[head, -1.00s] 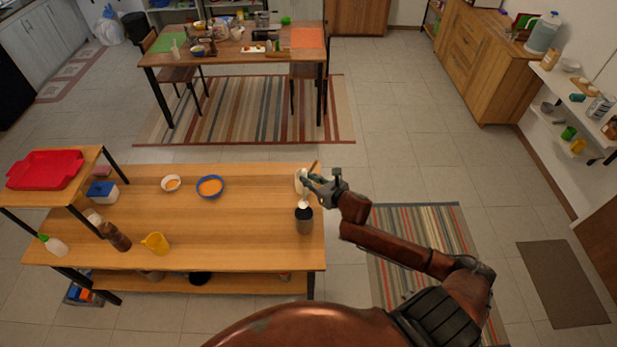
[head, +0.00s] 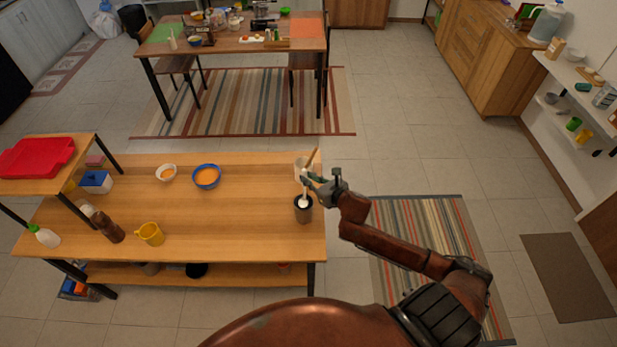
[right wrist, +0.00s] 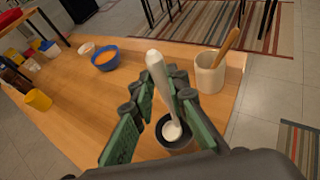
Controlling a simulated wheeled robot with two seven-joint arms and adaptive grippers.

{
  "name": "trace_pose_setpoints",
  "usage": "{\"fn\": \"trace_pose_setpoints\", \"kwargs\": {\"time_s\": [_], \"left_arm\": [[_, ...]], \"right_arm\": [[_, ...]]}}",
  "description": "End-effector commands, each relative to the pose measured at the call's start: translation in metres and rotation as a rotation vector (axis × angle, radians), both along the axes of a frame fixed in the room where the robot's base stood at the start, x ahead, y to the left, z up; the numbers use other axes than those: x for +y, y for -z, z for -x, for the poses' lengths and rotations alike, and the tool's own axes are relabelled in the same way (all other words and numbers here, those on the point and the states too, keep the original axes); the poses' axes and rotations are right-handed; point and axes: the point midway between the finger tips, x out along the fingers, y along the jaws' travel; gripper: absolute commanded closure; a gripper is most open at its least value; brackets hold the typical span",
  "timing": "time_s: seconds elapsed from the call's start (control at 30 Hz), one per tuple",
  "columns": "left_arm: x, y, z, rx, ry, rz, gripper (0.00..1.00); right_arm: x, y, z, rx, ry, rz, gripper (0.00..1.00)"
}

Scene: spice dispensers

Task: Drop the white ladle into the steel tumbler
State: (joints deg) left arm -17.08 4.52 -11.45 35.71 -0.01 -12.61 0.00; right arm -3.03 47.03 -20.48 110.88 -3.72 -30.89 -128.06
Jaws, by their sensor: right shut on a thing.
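The white ladle (right wrist: 158,74) is held in my right gripper (head: 310,182), whose green-padded fingers (right wrist: 160,98) close around its handle in the right wrist view. The ladle stands roughly upright, bowl end down. The steel tumbler (head: 303,215) is dark and stands near the right end of the wooden table. The ladle's bowl (head: 303,203) overlaps the tumbler's mouth; in the right wrist view it shows inside the ring of the tumbler's rim (right wrist: 188,144). I cannot tell how deep it sits. My left gripper is not in view.
A white crock (right wrist: 206,78) with a wooden utensil (right wrist: 228,46) stands just behind the tumbler. A blue bowl (head: 206,177), a small white bowl (head: 166,173) and a yellow mug (head: 151,234) are further left. The table's right edge is close to the tumbler.

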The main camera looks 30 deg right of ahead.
Motion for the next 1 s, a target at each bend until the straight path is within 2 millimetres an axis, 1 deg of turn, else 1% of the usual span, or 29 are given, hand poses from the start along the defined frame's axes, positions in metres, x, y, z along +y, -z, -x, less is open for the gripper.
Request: {"fn": "trace_pose_setpoints", "kwargs": {"time_s": [0.03,0.1,0.6,0.8,1.0], "left_arm": [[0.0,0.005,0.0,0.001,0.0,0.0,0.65],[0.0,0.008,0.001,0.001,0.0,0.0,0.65],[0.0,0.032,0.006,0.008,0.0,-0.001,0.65],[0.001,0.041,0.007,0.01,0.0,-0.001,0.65],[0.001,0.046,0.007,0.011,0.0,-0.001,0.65]], "right_arm": [[0.0,0.006,0.0,0.001,0.0,0.0,1.0],[0.0,0.012,0.0,0.001,0.0,-0.001,1.0],[0.0,0.05,0.0,0.001,-0.001,-0.001,1.0],[0.0,0.063,0.0,0.001,0.0,-0.001,1.0],[0.0,0.071,0.0,0.0,0.0,0.0,1.0]]}}
